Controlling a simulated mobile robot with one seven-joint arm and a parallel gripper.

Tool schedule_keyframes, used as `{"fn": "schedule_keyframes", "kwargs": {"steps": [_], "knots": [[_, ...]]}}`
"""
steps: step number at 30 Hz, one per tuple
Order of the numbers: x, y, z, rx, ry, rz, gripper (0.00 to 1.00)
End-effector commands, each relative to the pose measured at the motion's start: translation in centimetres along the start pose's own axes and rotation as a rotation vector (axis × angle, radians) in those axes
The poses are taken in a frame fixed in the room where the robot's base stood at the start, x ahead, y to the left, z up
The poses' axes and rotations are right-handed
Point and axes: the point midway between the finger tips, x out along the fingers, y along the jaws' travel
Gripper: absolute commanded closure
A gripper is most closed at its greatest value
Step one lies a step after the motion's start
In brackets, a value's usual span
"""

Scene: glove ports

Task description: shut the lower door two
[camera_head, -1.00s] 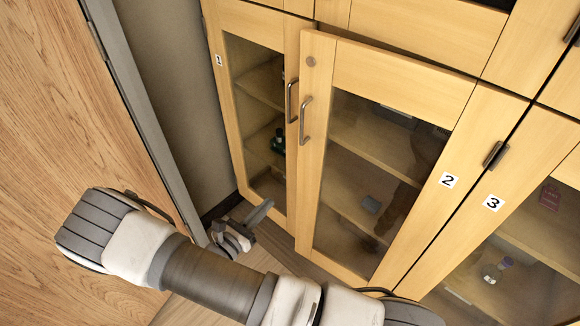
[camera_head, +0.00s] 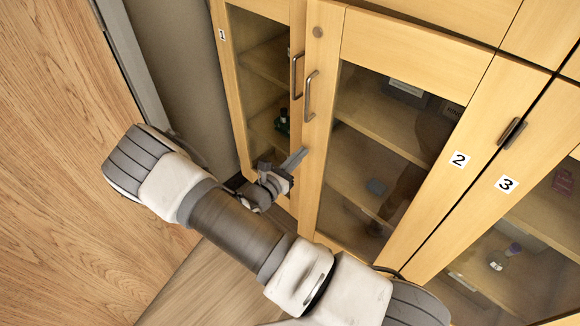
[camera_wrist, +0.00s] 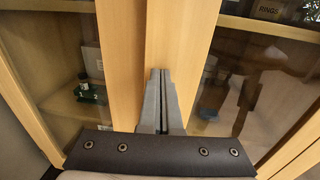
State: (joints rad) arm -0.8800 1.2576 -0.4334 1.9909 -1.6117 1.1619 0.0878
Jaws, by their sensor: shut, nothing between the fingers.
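Lower door two (camera_head: 325,150) is a light wood frame with a glass pane, a bar handle (camera_head: 309,95) on its left stile and a "2" label at its right. It stands slightly ajar, its free left edge proud of door one (camera_head: 245,110). My gripper (camera_head: 303,152) is shut and empty, low in front of the meeting stiles of doors one and two, below the handles. In the wrist view, the closed fingertips (camera_wrist: 160,72) point at door two's stile (camera_wrist: 178,35), just right of the seam. I cannot tell whether they touch it.
Door three (camera_head: 480,215) is at the right, with a dark handle (camera_head: 511,133). A wooden panel (camera_head: 60,180) fills the left side, near my arm. Floor (camera_head: 185,285) shows below my arm. Bottles and boxes are behind the glass.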

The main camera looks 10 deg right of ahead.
Motion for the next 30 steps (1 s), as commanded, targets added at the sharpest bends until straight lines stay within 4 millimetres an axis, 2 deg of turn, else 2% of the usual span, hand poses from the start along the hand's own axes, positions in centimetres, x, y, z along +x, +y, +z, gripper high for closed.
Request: {"fn": "schedule_keyframes", "kwargs": {"steps": [3,15,24,30], "knots": [[0.6,0.0,0.0,0.001,0.001,-0.001,1.00],[1.0,0.0,0.0,0.001,0.000,-0.007,1.00],[5.6,0.1,-0.1,0.003,0.000,-0.124,1.00],[6.8,0.0,0.1,0.001,-0.001,-0.150,1.00]]}}
